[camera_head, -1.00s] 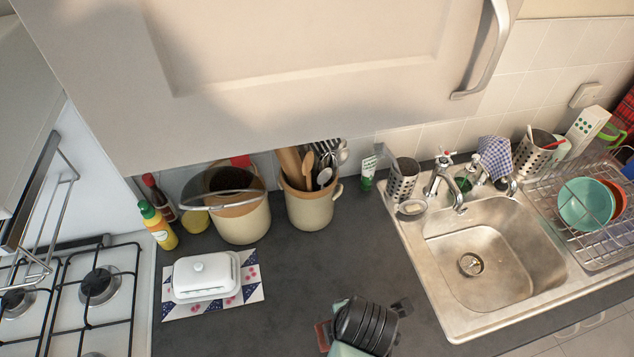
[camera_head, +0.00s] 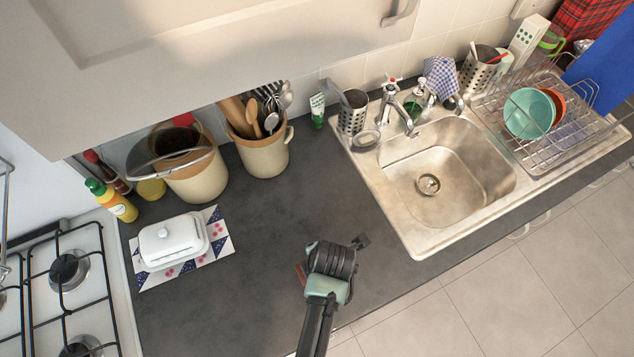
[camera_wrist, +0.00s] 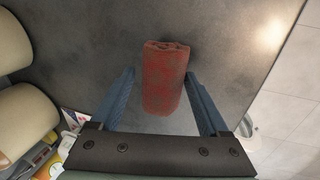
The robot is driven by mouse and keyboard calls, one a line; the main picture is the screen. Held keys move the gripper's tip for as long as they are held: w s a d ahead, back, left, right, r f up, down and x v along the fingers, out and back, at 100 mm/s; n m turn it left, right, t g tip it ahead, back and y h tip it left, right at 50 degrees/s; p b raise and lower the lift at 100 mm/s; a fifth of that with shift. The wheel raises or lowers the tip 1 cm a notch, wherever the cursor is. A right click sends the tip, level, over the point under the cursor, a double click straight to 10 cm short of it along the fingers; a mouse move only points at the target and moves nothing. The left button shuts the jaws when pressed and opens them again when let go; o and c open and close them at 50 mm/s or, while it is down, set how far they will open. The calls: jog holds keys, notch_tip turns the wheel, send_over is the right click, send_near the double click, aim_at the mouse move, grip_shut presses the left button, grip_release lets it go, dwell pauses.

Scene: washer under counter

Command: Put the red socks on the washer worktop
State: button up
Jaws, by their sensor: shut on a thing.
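The red socks (camera_wrist: 165,80), a rolled reddish bundle with a mottled pattern, are between the two blue fingers of my gripper (camera_wrist: 160,72) in the wrist view. My gripper is shut on them. In the head view, only a small red edge of the socks (camera_head: 301,273) shows to the left of my gripper, whose wrist hides the rest. The dark grey worktop (camera_head: 265,225) lies under my gripper and the socks, between the hob and the sink. I cannot tell whether the socks touch the worktop.
A white butter dish (camera_head: 172,243) on a patterned mat stands to the left. Crocks (camera_head: 260,152) and bottles line the back. The sink (camera_head: 440,185) and dish rack (camera_head: 560,125) are to the right, the gas hob (camera_head: 65,285) far left. The middle worktop is clear.

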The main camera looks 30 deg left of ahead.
jog(key=shift+w+f, duration=0.1)
jog(key=shift+f, duration=0.5)
jog(key=shift+f, duration=0.2)
jog(key=o, duration=1.2)
jog(key=shift+r, duration=0.1)
jog(key=b+v, duration=0.1)
jog(key=v, duration=1.1)
jog(key=shift+r, duration=0.15)
